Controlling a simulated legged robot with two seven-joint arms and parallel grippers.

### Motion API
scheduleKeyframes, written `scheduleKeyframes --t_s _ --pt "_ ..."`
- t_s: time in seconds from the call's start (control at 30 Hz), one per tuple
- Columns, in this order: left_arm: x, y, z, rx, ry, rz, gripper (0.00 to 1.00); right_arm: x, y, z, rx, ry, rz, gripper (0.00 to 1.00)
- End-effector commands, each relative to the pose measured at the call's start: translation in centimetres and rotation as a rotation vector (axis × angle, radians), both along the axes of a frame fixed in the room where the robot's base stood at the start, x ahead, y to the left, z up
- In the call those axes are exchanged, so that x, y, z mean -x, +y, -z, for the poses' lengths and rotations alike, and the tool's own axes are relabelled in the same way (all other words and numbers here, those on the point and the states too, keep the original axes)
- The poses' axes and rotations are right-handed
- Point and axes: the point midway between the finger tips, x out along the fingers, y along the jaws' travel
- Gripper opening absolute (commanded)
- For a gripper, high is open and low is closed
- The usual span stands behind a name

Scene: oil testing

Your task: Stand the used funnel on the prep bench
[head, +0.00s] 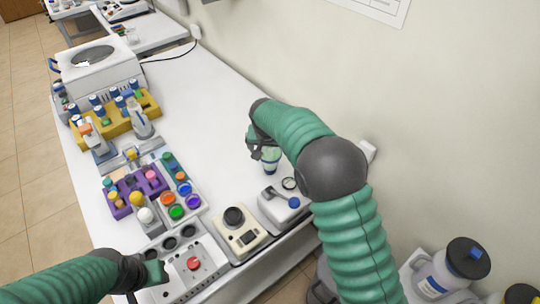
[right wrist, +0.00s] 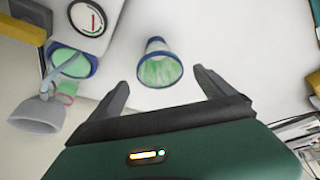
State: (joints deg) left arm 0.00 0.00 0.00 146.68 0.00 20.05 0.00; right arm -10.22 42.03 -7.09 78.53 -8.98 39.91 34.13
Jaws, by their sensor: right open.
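A tapered piece with a blue rim and green inside, which looks like the funnel (right wrist: 160,70), is on the white bench (head: 205,90). In the right wrist view its wide open end faces the camera. In the head view the same piece (head: 271,160) shows just below my right gripper (head: 260,138). My right gripper (right wrist: 160,85) is open, with one finger on each side of the piece and clear gaps between. My left gripper (head: 150,278) is at the lower left over the grey panel; its fingers are hard to make out.
A purple rack (head: 135,190), a yellow rack (head: 118,122) and a white centrifuge-like machine (head: 98,65) line the left. The bench middle is clear; a wall borders the right.

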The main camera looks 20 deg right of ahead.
Motion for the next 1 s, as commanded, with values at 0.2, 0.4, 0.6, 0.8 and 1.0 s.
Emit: scheduleKeyframes --t_s 0.2,0.4,0.6,0.8,1.0 --pt "0.0 0.0 0.2 0.000 0.000 0.000 0.36 1.2 0.5 -3.0 0.000 0.002 -0.001 0.93" --pt "0.0 0.0 0.2 0.000 0.000 0.000 0.36 5.3 -0.4 -2.8 -0.015 0.038 -0.054 0.93" --pt "0.0 0.0 0.2 0.000 0.000 0.000 0.36 15.2 -1.2 -1.3 -0.038 0.092 -0.193 0.93" --pt "0.0 0.0 0.2 0.000 0.000 0.000 0.36 25.6 -1.5 0.9 -0.040 0.137 -0.325 0.93" --pt "0.0 0.0 0.2 0.000 0.000 0.000 0.36 30.9 -1.6 2.3 -0.033 0.159 -0.388 0.93"
